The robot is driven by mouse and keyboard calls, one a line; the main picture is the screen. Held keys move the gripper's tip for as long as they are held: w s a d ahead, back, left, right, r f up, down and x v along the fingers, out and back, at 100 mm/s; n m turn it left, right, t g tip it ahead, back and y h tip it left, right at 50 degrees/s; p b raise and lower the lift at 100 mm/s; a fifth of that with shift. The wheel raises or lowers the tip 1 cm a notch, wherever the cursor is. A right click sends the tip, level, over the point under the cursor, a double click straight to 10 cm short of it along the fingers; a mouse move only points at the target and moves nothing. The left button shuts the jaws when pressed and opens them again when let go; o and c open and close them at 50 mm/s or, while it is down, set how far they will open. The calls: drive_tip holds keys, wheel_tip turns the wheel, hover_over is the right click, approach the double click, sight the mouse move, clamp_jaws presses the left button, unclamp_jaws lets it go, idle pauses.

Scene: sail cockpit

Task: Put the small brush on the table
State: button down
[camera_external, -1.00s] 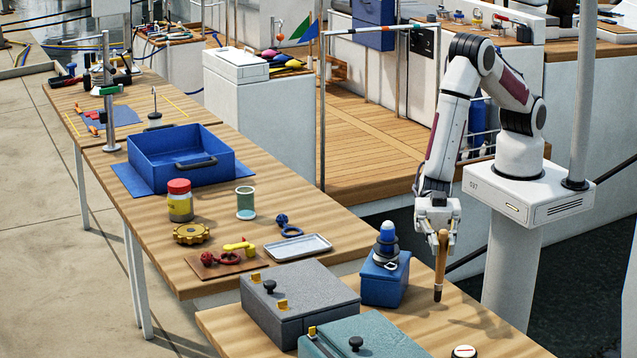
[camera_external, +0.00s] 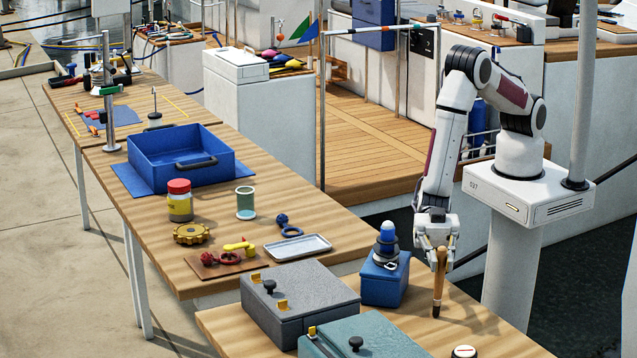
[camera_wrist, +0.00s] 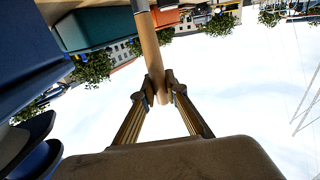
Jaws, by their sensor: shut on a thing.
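The small brush (camera_external: 438,285) has a tan wooden handle and a dark lower end, and hangs nearly upright. My gripper (camera_external: 440,250) is shut on the upper part of its handle. The brush's lower end is at or just above the wooden table (camera_external: 470,325); I cannot tell if it touches. In the wrist view the handle (camera_wrist: 150,55) runs between my two fingertips (camera_wrist: 158,88), with a pale band farther along it.
A blue box (camera_external: 385,282) with a blue-topped dark item stands just left of the brush. A grey case (camera_external: 300,300) and a teal case (camera_external: 365,338) are on the near table. A small round red-and-white item (camera_external: 464,352) lies at the front. Bare wood lies right of the brush.

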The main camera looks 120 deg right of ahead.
drive_tip(key=shift+f, duration=0.1)
drive_tip(key=c, duration=2)
unclamp_jaws()
drive_tip(key=shift+v, duration=6)
drive_tip(key=shift+w, duration=0.1)
